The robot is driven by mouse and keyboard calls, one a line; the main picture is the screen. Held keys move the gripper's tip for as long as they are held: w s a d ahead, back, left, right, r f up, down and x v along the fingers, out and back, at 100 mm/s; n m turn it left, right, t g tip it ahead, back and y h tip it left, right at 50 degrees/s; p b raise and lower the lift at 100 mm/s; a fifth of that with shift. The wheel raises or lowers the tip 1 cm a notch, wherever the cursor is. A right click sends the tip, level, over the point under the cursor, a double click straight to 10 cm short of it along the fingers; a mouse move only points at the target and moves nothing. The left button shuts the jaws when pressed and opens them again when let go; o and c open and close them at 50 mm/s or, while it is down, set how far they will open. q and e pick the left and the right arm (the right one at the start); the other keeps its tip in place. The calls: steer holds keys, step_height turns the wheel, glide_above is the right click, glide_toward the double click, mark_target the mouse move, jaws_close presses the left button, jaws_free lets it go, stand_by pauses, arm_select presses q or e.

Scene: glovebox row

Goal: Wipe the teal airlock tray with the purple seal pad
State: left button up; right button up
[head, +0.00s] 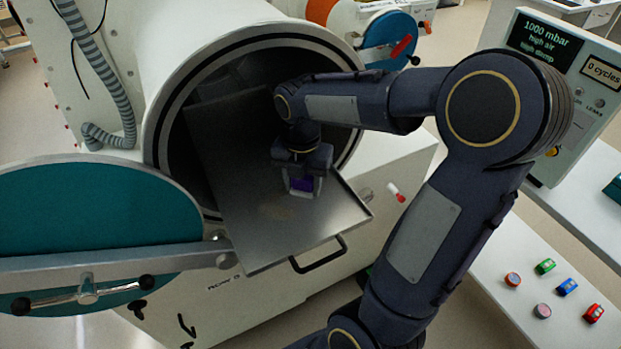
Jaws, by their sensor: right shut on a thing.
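The airlock with the teal door (95,220) stands open. Its metal tray (265,240) is slid partly out of the round opening, with a black handle at its front edge. My right gripper (302,190) points down over the tray and is shut on the purple seal pad (302,184). The pad is at or just above the tray surface; I cannot tell whether it touches. A faint brownish smudge (278,211) shows on the tray in front of the pad. My left gripper is not in view.
A control panel (545,45) reading 1000 mbar and 0 cycles stands at the upper right. Several small coloured items, including a blue one (567,287), lie on the white bench at the lower right. A blue-doored port (390,38) is behind.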

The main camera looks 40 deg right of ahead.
mark_target(257, 206)
steer(key=shift+w+a, duration=0.25)
steer(key=shift+a, duration=0.75)
steer(key=shift+w+a+f, duration=0.1)
steer(key=shift+w+a, duration=0.1)
steer(key=shift+a, duration=0.85)
steer(key=shift+w+a+f, duration=0.1)
steer(key=shift+w+a, duration=0.1)
steer(key=shift+a, duration=0.8)
steer(key=shift+w+a+r+p, duration=0.1)
steer(key=shift+w+a+p, duration=0.15)
steer(key=shift+a, duration=0.7)
steer(key=shift+w+a+r+p, duration=0.1)
steer(key=shift+w+a, duration=0.1)
steer(key=shift+a, duration=0.75)
steer(key=shift+w+r+p, duration=0.1)
steer(key=shift+w+p, duration=0.25)
steer(key=shift+w, duration=0.25)
steer(key=shift+w+d, duration=0.1)
steer(key=shift+d, duration=0.05)
steer(key=shift+s+d+f+p, duration=0.15)
steer(key=shift+s+d, duration=0.2)
steer(key=shift+d, duration=1)
steer(key=shift+s+d+p, duration=0.2)
steer(key=shift+s+d, duration=0.15)
steer(key=shift+d, duration=0.95)
steer(key=shift+s+d+f+p, duration=0.15)
steer(key=shift+s+d, duration=0.2)
steer(key=shift+d, duration=1)
